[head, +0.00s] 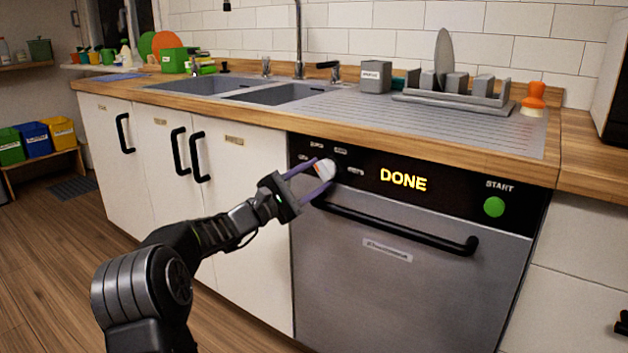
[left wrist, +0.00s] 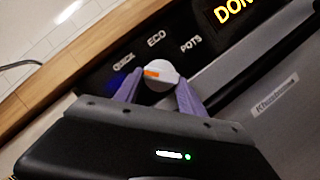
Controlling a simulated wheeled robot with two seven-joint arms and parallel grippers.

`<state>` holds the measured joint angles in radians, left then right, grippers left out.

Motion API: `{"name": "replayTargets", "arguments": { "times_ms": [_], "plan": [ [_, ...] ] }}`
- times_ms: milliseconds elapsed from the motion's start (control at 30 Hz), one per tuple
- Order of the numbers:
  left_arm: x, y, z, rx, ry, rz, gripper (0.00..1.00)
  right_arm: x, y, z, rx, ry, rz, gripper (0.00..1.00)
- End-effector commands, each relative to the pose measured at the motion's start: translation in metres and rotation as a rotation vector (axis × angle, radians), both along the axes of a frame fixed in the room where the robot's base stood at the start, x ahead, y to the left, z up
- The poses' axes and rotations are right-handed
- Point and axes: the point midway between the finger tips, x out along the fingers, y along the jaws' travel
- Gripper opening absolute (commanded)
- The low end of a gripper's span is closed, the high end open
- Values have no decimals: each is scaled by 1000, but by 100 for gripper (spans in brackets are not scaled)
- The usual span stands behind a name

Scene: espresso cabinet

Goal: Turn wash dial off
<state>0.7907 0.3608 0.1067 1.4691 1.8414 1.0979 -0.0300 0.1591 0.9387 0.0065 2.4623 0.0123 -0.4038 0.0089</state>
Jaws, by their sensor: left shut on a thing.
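The wash dial (head: 325,169) is a white round knob with an orange mark on the black dishwasher panel. In the left wrist view the dial (left wrist: 156,76) has the labels QUICK, ECO and POTS around it, and a blue light glows by QUICK. Its orange mark lies to the left of the knob's middle. My left gripper (head: 309,180) is shut on the dial, with one purple finger on each side of it. The dishwasher (head: 400,285) is closed, and its display reads DONE in yellow. My right gripper is not in view.
A black bar handle (head: 400,229) runs across the dishwasher door below the panel. A green START button (head: 494,207) is at the panel's right. The wooden counter (head: 440,150) edge overhangs above. White cabinets (head: 240,200) with black handles stand to the left.

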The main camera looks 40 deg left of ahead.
Motion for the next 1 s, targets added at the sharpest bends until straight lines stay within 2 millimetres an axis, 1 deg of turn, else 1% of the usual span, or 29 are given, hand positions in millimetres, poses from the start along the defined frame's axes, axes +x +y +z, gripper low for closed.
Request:
{"name": "replayTargets", "arguments": {
  "times_ms": [33,200,500,700,1000],
  "plan": [
    [0,1,-3,-46,2,2,7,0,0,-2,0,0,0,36],
    [0,-2,-5,-208,0,2,7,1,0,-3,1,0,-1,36],
    [0,-5,-5,-453,-6,2,7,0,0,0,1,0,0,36],
    [0,-6,-6,-554,-8,3,7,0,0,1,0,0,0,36],
    [0,-7,-6,-605,-10,2,7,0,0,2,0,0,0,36]
  ]
}}
